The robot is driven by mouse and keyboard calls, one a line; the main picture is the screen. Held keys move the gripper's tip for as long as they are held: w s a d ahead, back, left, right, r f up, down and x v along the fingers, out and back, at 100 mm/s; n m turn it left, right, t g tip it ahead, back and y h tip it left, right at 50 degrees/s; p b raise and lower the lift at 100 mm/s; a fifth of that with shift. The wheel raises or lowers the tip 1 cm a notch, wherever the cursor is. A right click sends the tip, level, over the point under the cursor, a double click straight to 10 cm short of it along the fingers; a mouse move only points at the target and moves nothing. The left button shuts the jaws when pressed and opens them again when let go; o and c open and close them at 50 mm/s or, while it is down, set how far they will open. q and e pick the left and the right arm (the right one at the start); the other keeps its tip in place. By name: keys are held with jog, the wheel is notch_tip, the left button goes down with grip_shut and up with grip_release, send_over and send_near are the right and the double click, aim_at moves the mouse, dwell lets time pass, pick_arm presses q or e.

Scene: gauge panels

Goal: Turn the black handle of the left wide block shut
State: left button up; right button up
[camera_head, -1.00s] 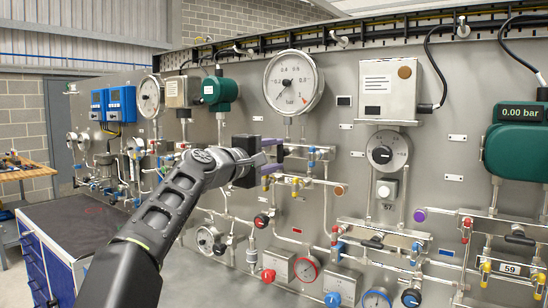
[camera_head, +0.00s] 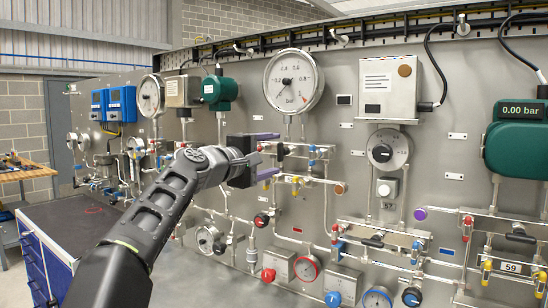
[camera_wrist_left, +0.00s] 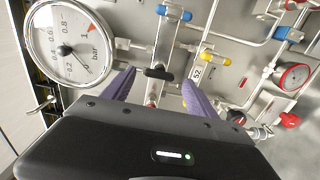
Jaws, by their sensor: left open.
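The left wide block (camera_wrist_left: 169,40) is a grey metal fitting below the large round gauge. Its black handle (camera_wrist_left: 158,73) shows in the left wrist view, lying crosswise in the picture between the two purple fingertips. In the head view the black handle (camera_head: 281,152) is small, just right of my fingers. My left gripper (camera_head: 275,154) is open, one purple finger above the handle's level and one below it. In the left wrist view the open gripper (camera_wrist_left: 160,80) has nothing held; contact with the handle cannot be told. My right gripper is out of view.
The large gauge (camera_head: 294,82) is above the block. Blue (camera_head: 312,155) and yellow (camera_head: 295,186) valve handles are close by. Another black handle (camera_head: 373,241) is on a block farther right. Pipes and gauges crowd the panel; a workbench (camera_head: 75,225) stands left.

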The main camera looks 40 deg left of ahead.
pick_arm(q)
jog(key=s+b, duration=0.1)
jog(key=s, duration=0.5)
jog(key=shift+b, duration=0.3)
jog(key=shift+s, duration=0.1)
dwell(1.4)
